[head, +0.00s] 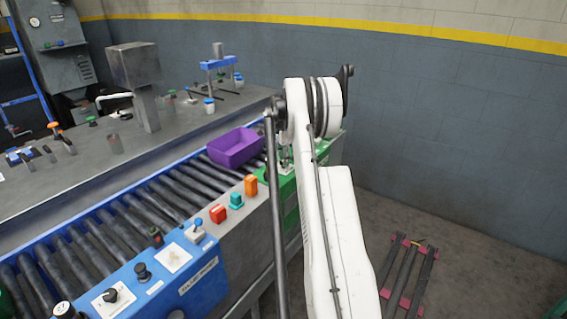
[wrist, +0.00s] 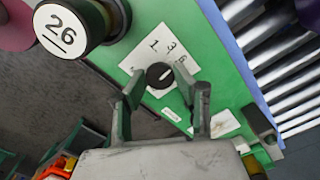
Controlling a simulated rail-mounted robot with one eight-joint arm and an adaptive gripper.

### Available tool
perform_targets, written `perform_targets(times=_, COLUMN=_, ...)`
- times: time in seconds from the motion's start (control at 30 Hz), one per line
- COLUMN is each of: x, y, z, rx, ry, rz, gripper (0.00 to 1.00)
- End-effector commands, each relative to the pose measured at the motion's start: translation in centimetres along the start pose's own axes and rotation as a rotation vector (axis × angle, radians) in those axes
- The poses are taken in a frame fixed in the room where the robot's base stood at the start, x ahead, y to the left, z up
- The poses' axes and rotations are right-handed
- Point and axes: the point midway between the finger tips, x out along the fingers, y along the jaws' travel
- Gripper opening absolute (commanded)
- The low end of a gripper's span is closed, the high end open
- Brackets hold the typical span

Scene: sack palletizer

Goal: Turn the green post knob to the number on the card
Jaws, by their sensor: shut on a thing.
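The black round knob (wrist: 159,76) with a white pointer line sits on a white dial plate (wrist: 140,58) on the green post (wrist: 205,62) in the wrist view. The figures 1, 3 and 6 show beyond the knob; other marks are hidden. My gripper (wrist: 161,84) is shut on the knob, a finger on each side. A small white label (wrist: 172,114) lies between the fingers, and a white card (wrist: 226,125) is beside the right finger, its writing too small to read. In the head view part of the green post (head: 291,205) shows; my arm hides the knob.
A black cylinder with a white face marked 26 (wrist: 62,32) is close at upper left in the wrist view. The roller conveyor (head: 120,213) carries a purple bin (head: 236,148). Red (head: 218,213), teal (head: 236,201) and orange (head: 251,185) blocks stand on its edge.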

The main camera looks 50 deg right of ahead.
Motion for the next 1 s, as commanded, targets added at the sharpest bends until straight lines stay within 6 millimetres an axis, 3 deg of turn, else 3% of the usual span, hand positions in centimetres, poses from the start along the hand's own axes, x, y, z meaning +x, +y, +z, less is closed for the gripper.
perform_targets(times=0.6, x=0.04, y=-0.01, z=0.00, rx=-0.581, ry=0.000, rz=-0.001, gripper=0.02)
perform_targets(times=1.0, x=-0.03, y=-0.03, z=0.00, rx=-0.858, ry=0.000, rz=-0.001, gripper=0.02)
